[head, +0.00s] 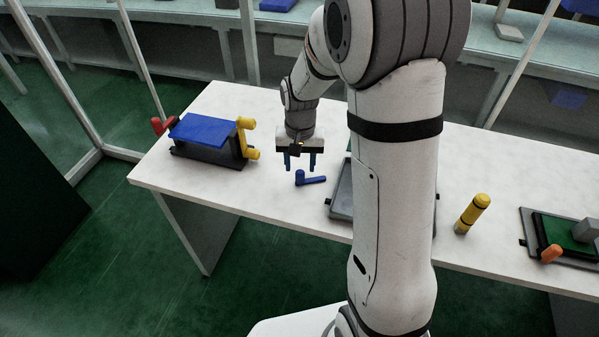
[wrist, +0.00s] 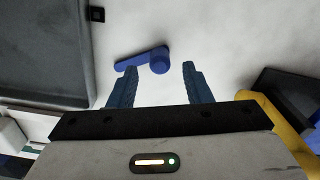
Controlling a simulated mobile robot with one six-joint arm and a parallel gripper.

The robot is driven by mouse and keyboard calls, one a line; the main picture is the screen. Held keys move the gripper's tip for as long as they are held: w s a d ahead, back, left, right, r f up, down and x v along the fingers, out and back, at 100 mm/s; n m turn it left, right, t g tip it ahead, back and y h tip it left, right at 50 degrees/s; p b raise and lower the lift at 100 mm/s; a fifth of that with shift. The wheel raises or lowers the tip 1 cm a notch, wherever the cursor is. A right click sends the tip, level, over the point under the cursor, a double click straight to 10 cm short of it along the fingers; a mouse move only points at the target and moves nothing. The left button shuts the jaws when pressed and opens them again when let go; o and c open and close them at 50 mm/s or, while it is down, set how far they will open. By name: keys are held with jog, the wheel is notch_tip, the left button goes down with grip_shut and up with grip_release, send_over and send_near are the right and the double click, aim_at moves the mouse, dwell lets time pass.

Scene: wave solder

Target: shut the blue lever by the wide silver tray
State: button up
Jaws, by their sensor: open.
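The blue lever (head: 310,179) lies on the white table just left of the wide silver tray (head: 340,205), with a round knob at its left end and its arm pointing right toward the tray. In the wrist view the blue lever (wrist: 145,59) sits just beyond the fingertips, its knob between their lines and its arm reaching left toward the tray (wrist: 45,100). My gripper (head: 300,170) is open and empty, pointing down above the table close to the lever; its two blue fingers also show in the wrist view (wrist: 160,68). My arm hides much of the tray in the head view.
A blue-topped fixture (head: 203,130) with a red handle (head: 160,125) and yellow handles (head: 247,138) stands left of my gripper. Right of my arm are a yellow cylinder (head: 473,212) and a dark tray (head: 545,215) with a green board. Table between fixture and lever is clear.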

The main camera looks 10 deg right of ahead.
aim_at(300, 172)
jog(key=shift+f, duration=2.15)
jog(key=shift+c, duration=0.5)
grip_shut()
